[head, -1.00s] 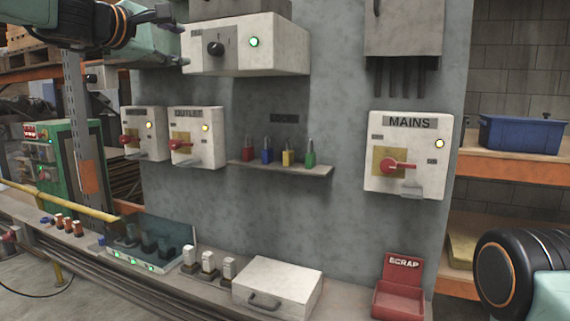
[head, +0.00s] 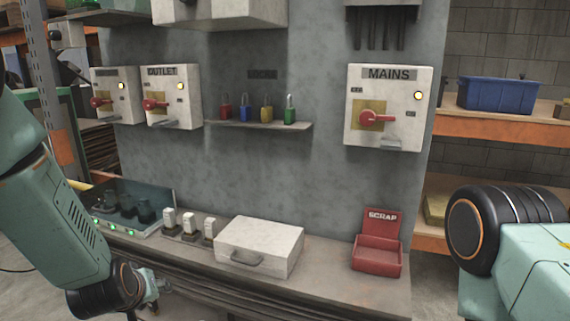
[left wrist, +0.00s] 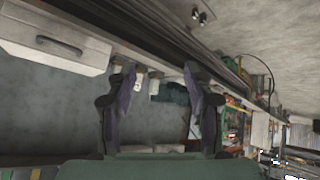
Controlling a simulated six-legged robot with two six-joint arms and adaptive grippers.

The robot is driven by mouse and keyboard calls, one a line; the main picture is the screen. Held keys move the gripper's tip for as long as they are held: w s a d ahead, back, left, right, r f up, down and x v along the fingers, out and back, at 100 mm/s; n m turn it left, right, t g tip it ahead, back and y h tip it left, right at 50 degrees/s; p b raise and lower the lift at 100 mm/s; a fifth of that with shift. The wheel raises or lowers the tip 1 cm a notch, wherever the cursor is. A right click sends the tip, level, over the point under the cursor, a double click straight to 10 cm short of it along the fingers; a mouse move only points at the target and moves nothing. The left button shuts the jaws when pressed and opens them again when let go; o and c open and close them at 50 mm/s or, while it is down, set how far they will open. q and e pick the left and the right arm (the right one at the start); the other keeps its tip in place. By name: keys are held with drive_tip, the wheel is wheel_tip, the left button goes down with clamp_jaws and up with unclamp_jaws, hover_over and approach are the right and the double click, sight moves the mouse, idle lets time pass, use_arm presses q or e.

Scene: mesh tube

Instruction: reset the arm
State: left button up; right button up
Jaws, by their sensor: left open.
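My left arm comes down along the left edge of the head view, in front of the bench. My left gripper (head: 150,287) is small and partly hidden beyond the dark wrist joint, low near the bench's front edge. In the left wrist view its two dark fingers (left wrist: 160,74) stand apart with nothing between them. Of my right arm only the upper part with a dark round joint shows at the right of the head view; its gripper is out of the picture.
The bench holds a white case (head: 262,246), a red scrap bin (head: 378,255) and a tray (head: 150,230) of dark items. Red-handled switch boxes, including mains (head: 388,108), hang on the wall. Several coloured padlocks stand on a small shelf (head: 258,125). A blue crate (head: 497,95) stands right.

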use_arm(q)
drive_tip(key=s+d+f+m+g+b, duration=0.1)
drive_tip(key=s+f+g, duration=0.1)
drive_tip(key=s+f, duration=0.6)
drive_tip(key=s+d+f+m+g+h+b, duration=0.1)
drive_tip(key=s+f, duration=0.7)
drive_tip(key=s, duration=0.8)
drive_tip(key=s+d+f+m+g+b, duration=0.1)
drive_tip(key=s+d+f+m+g, duration=0.1)
drive_tip(key=s+f+g, duration=0.3)
drive_tip(key=s+d+f, duration=0.1)
drive_tip(key=s+f, duration=0.2)
drive_tip(key=s, duration=0.4)
drive_tip(key=shift+d+m+h, duration=0.15)
drive_tip(key=shift+m+h, duration=0.15)
drive_tip(key=shift+m, duration=0.1)
